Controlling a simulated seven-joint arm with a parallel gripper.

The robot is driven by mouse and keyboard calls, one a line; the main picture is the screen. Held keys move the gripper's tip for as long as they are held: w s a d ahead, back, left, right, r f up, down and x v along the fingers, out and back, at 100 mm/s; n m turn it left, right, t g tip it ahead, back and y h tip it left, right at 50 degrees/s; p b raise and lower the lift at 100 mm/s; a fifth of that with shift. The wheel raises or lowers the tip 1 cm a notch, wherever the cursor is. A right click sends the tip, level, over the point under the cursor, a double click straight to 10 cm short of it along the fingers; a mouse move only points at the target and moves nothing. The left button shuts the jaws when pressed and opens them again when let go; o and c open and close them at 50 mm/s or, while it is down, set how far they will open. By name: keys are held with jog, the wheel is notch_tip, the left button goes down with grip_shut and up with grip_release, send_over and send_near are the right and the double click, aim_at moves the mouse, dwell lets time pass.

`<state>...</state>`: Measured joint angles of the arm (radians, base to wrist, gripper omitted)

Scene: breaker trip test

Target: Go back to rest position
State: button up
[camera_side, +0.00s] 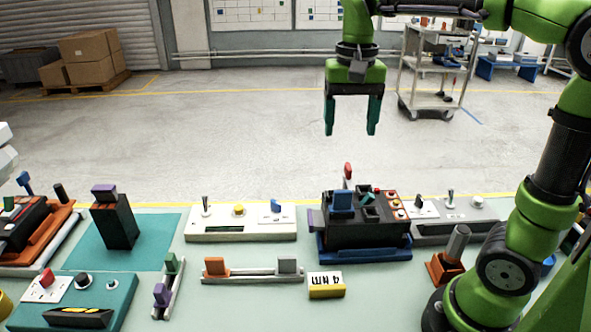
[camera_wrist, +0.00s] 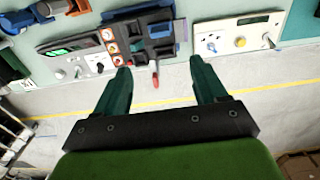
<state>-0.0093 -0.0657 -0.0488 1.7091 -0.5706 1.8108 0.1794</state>
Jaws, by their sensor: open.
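My gripper (camera_side: 351,128) hangs in the air with its dark green fingers pointing down, apart and empty. In the side view it appears above the black breaker unit (camera_side: 365,233), which has a blue block, a red-tipped lever and orange buttons on a blue base. In the wrist view the two fingers of my gripper (camera_wrist: 159,75) are spread with nothing between them. The breaker unit (camera_wrist: 150,40) and its red lever (camera_wrist: 155,72) lie beyond the fingertips. My gripper touches nothing.
The bench (camera_side: 240,300) carries a white switch panel (camera_side: 240,232), a black block with a purple top (camera_side: 114,222), a slide rail (camera_side: 252,276) and a yellow label block (camera_side: 326,291). A metal cart (camera_side: 432,75) and cardboard boxes (camera_side: 90,58) stand behind. The floor between is clear.

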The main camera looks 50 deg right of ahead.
dwell(0.3)
jog(key=s+a+f+n+t+y, duration=0.2)
jog(key=s+a+f+n+t, duration=0.2)
jog(key=s+t, duration=0.3)
jog(key=shift+s+a+f+n, duration=0.35)
jog(key=shift+s+f+n, duration=0.2)
jog(key=shift+f, duration=0.3)
